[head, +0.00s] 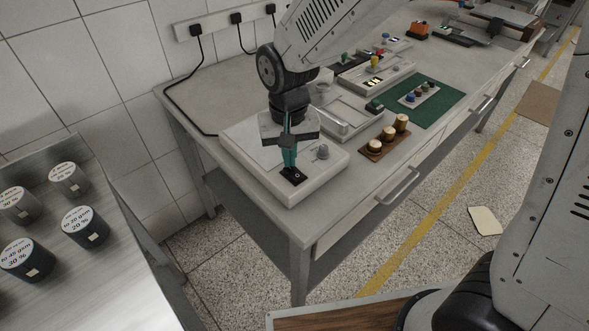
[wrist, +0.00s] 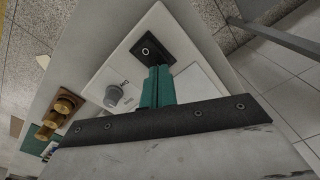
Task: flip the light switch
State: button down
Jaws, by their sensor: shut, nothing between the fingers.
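The light switch (head: 293,176) is a small black rocker with a white ring mark, set near the front corner of a white box (head: 318,177) on the bench. It also shows in the wrist view (wrist: 149,51). My gripper (head: 289,163) has teal fingers, shut with nothing between them, pointing down at the switch. In the wrist view the fingertips (wrist: 157,70) are at the near edge of the switch and cover a little of it. I cannot tell whether they touch it. A grey knob (head: 322,152) stands on the box beside the switch.
A wooden block with several round-topped pieces (head: 386,138) and a green mat (head: 428,103) lie to the right on the bench (head: 221,91). Black plugs and a cable (head: 175,103) are at the wall. Dark labelled cylinders (head: 83,226) stand on a metal table at left.

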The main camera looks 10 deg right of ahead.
jog(key=shift+f, duration=0.5)
jog(key=shift+r, duration=3.5)
jog(key=shift+s+d, duration=0.1)
jog(key=shift+s, duration=0.05)
jog(key=s+d+r, duration=0.4)
jog(key=s+d, duration=0.5)
jog(key=d, duration=0.1)
jog(key=s+d+r+t, duration=0.1)
jog(key=s+d+r, duration=0.4)
jog(key=s+d, duration=0.5)
jog(key=shift+s+d+m, duration=0.15)
jog(key=shift+d+m, duration=0.25)
